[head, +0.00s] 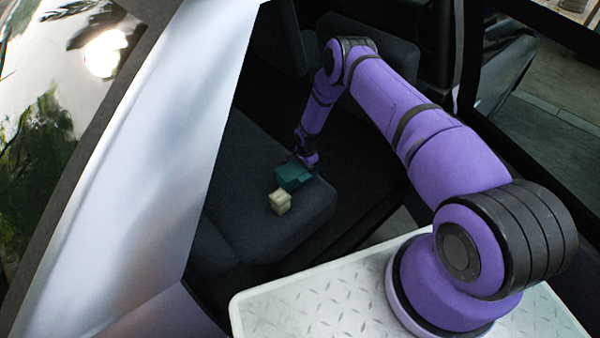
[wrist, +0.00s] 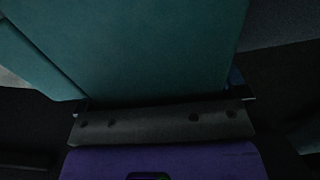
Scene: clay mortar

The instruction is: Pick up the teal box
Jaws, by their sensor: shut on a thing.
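The teal box (head: 291,176) lies on the dark car seat in the head view, near the seat's front edge. My gripper (head: 307,161) is at its back right side and shut on it; the fingertips are small and dark there. In the wrist view the teal box (wrist: 150,50) fills the upper middle, right against my gripper (wrist: 165,103). Most of the fingers are hidden by the box in the wrist view. I cannot tell whether the box is lifted off the seat.
A small cream-coloured block (head: 280,201) sits on the seat (head: 255,190) just in front of the teal box. The seat backrest (head: 275,40) rises behind. A pale car body panel (head: 150,150) borders the left side, and a dark gap lies right of the seat.

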